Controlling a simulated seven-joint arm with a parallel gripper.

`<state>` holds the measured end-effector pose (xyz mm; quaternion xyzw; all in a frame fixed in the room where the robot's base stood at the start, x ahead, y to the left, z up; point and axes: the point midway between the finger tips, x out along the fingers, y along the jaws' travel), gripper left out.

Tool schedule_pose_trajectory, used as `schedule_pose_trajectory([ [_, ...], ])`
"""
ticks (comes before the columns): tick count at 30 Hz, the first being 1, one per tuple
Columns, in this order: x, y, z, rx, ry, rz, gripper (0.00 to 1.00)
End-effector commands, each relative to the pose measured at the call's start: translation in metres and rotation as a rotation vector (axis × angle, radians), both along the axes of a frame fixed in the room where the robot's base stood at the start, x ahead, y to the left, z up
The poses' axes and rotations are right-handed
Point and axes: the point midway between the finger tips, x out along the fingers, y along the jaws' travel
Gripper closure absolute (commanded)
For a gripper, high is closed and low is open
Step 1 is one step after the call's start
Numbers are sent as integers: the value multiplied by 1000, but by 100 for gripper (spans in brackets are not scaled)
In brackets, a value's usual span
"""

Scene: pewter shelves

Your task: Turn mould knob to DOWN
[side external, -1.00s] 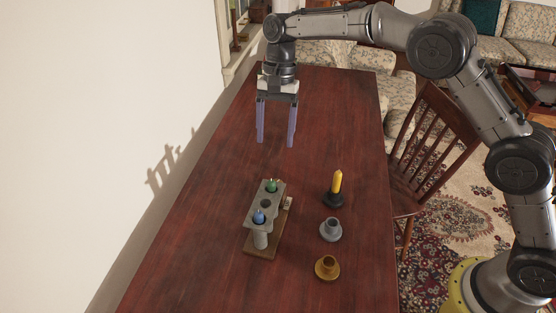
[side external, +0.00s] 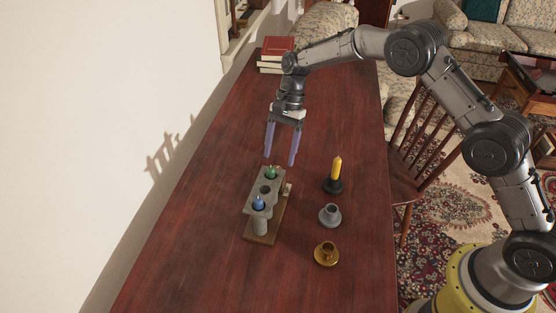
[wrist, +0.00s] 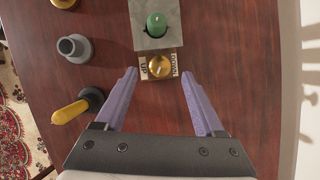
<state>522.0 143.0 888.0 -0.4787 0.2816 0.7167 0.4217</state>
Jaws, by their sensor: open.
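The mould (side external: 264,190) is a grey block on a wooden base (side external: 262,238), holding a green piece (side external: 271,172) and a blue piece (side external: 258,203). In the wrist view, the round brass knob (wrist: 160,67) sits at the mould's near end, below the green piece (wrist: 156,24). Its plate reads UP (wrist: 144,70) on the left and DOWN (wrist: 174,63) on the right. A pale mark on the knob points roughly upward in the picture; its exact setting is unclear. My gripper (side external: 279,160) is open and empty by the far end of the mould, its fingers (wrist: 160,76) on either side of the knob.
A yellow candle in a black holder (side external: 333,187), a grey holder (side external: 330,215) and a brass holder (side external: 326,254) stand right of the mould. Books (side external: 277,50) lie at the table's far end. The table (side external: 200,240) left of the mould is clear.

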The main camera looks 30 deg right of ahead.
Motion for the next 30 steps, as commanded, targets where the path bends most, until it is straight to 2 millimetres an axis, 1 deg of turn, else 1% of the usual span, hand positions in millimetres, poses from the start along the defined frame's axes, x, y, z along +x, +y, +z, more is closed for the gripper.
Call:
schedule_pose_trajectory([
  [1,-2,3,-7,1,3,2,29],
  [6,-5,8,-21,-1,1,3,29],
  [10,-5,9,-26,0,0,1,29],
  [17,-5,9,-26,0,0,1,29],
  [20,-5,9,-25,0,0,1,45],
  [21,-5,9,-25,0,0,1,52],
  [23,-5,9,-25,0,0,1,63],
  [27,-5,9,-25,0,0,1,88],
  [29,-5,9,-25,0,0,1,99],
  [30,-5,9,-25,0,0,1,100],
])
